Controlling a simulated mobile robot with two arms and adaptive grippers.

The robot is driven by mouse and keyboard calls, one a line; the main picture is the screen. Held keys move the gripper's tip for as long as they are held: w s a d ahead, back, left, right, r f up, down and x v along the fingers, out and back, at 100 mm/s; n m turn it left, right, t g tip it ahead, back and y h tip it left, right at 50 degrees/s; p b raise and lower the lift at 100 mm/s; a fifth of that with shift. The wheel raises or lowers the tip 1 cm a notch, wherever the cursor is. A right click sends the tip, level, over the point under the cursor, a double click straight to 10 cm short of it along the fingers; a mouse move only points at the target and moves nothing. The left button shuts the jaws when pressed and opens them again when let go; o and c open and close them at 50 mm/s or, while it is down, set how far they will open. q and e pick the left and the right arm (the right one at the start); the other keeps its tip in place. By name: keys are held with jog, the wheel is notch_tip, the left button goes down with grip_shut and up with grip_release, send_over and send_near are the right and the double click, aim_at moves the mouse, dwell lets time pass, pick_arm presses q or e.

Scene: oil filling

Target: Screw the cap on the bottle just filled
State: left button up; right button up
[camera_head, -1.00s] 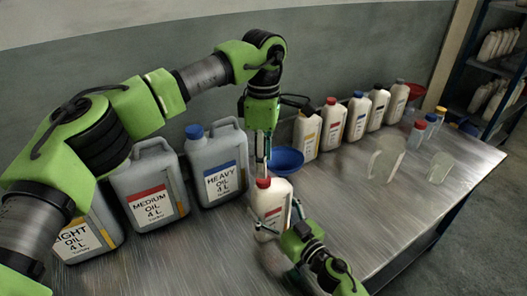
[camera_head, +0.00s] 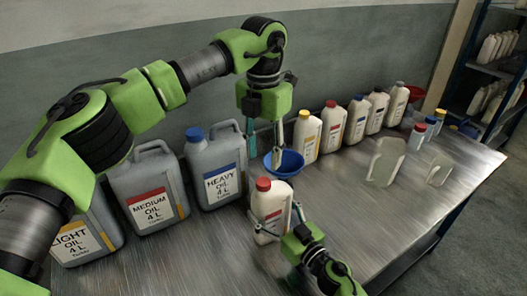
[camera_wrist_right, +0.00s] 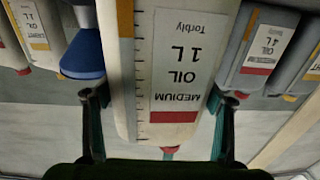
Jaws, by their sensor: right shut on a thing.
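A white 1 L bottle (camera_head: 270,212) stands upright on the metal table with a red cap (camera_head: 263,184) on its neck. In the right wrist view the bottle (camera_wrist_right: 177,60) appears upside down, with a "Medium Oil 1L" label and a red band. My right gripper (camera_head: 279,220) is shut on the bottle's body, one finger on each side. My left gripper (camera_head: 264,152) is open and empty, above and behind the cap, apart from it. I cannot tell how tightly the cap sits.
A blue funnel (camera_head: 291,164) is just behind the bottle. Large grey cans (camera_head: 150,190) line the left. Clear jugs (camera_head: 384,163) stand at the right. The front right of the table is clear.

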aim_at(264, 182)
pick_arm(q)
jog(key=shift+f, duration=4)
grip_shut()
jog(key=shift+o, duration=0.6)
grip_release()
